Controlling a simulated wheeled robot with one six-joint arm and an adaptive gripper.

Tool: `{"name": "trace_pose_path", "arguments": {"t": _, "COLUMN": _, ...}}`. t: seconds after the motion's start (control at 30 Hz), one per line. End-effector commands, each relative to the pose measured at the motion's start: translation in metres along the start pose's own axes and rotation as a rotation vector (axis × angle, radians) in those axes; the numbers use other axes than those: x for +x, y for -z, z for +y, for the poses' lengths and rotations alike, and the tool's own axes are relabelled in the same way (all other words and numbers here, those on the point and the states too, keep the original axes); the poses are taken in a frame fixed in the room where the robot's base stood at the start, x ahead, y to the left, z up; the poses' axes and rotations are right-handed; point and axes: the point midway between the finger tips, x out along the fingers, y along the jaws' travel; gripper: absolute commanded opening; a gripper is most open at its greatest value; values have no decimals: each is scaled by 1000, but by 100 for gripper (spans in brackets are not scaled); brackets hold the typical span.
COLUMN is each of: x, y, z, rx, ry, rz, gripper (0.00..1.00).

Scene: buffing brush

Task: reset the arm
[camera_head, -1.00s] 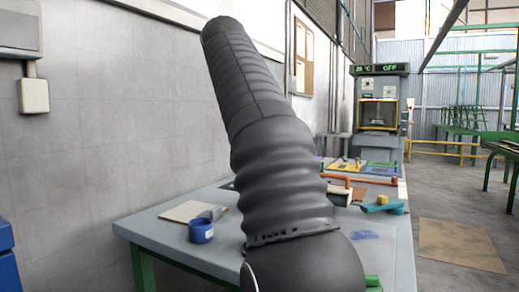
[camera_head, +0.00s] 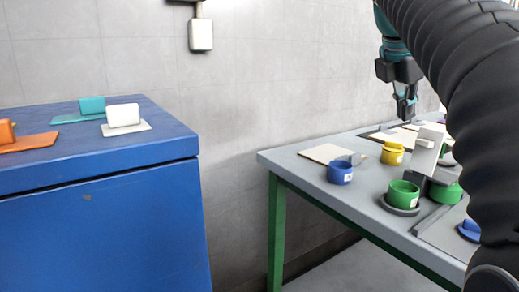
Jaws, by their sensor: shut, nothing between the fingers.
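My arm, in a ribbed black sleeve, fills the right side of the head view. Its teal wrist shows at the top right. My gripper (camera_head: 406,112) hangs from it, pointing down above the far part of the grey table (camera_head: 310,175). Its fingers are shut and empty, apart from the things below.
A blue cup (camera_head: 340,173), yellow cup (camera_head: 392,153) and green cup (camera_head: 403,194) stand on the table, which has green legs. A white block-like fixture (camera_head: 429,146) stands beside them. A blue cabinet (camera_head: 100,215) at left carries orange, teal and white pieces. Bare floor lies between.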

Motion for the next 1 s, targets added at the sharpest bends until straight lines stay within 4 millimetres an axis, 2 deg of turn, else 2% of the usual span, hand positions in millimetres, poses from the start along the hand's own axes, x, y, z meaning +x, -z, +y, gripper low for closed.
{"name": "trace_pose_path", "arguments": {"t": 0.47, "x": 50, "y": 105, "z": -76, "rx": 696, "ry": -50, "rz": 169, "gripper": 0}}
{"name": "trace_pose_path", "arguments": {"t": 0.67, "x": 81, "y": 154, "z": -118, "rx": 1010, "ry": -24, "rz": 255, "gripper": 0}}
{"name": "trace_pose_path", "arguments": {"t": 1.0, "x": 143, "y": 238, "z": -202, "rx": 1552, "ry": 87, "rz": 384, "gripper": 0}}
